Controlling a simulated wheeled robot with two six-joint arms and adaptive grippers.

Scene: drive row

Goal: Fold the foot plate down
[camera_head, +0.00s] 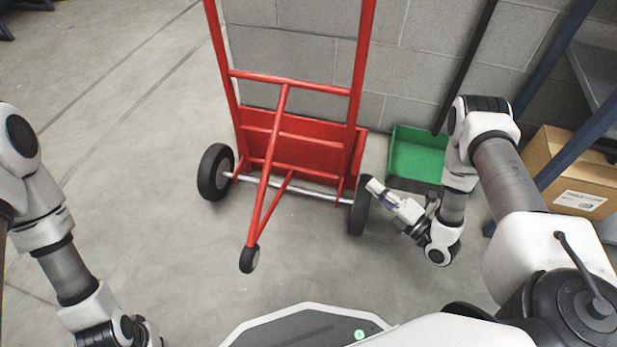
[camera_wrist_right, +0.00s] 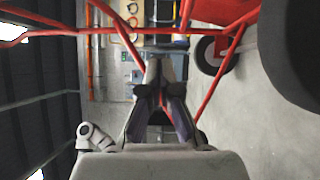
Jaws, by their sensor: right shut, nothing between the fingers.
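A red hand truck (camera_head: 286,82) stands upright near the block wall. Its red foot plate (camera_head: 312,155) is upright, folded up against the lower frame. Part of the red plate shows at the top of the right wrist view (camera_wrist_right: 222,10). My right gripper (camera_head: 374,187) is shut and empty, right beside the hand truck's right wheel (camera_head: 359,206), pointing toward the frame. Its closed fingers show in the right wrist view (camera_wrist_right: 160,72); I cannot tell whether they touch anything. My left arm is at the left edge; its gripper is out of view.
A rear strut ends in a small caster (camera_head: 249,259) toward me. The left wheel (camera_head: 215,172) rests on the floor. A green bin (camera_head: 416,158) stands right of the truck, and a cardboard box (camera_head: 560,170) sits by blue shelving.

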